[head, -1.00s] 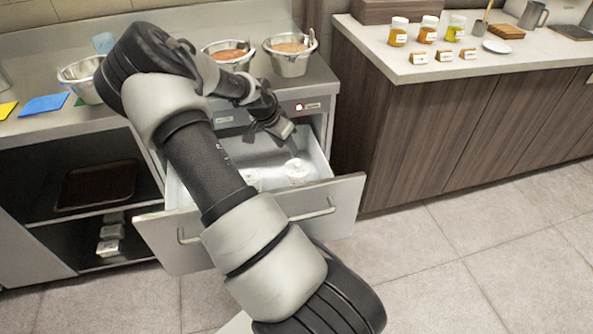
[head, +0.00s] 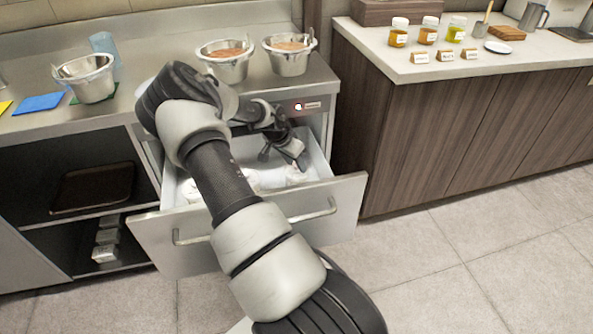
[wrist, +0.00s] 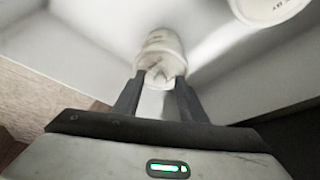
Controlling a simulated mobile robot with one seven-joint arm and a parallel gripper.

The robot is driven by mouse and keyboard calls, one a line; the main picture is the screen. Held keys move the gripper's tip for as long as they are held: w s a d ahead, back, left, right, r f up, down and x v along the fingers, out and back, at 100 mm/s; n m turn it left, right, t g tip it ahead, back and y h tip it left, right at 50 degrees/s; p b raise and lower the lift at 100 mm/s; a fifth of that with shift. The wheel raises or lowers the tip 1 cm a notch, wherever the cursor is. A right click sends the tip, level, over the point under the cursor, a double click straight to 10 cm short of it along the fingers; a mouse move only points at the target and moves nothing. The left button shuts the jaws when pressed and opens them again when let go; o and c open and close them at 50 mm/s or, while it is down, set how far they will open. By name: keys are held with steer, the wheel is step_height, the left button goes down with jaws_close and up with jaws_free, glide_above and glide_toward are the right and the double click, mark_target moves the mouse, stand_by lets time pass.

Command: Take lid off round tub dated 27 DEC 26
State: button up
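A stainless drawer (head: 335,190) stands open with several small white round tubs inside. My gripper (head: 298,164) reaches down into its right part, over a white tub (head: 296,178). In the wrist view my two dark fingers (wrist: 160,78) are spread, with a pale round-topped tub (wrist: 160,44) between and just beyond their tips; I cannot tell whether they touch it. A second tub (wrist: 268,8) is cut off at the top right, its dark lettering too partial to read. Another tub (head: 252,179) shows beside my arm. No 27 DEC 26 date is legible.
The drawer walls stand close around my gripper. Steel pots (head: 223,62) with brown contents stand on the counter above, with a further pot (head: 88,82) at left. Small jars (head: 399,32) stand on the right counter. The floor (head: 430,260) at right is clear.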

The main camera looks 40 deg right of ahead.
steer(key=shift+c, duration=0.4)
jaws_close()
steer(key=shift+r, duration=0.1)
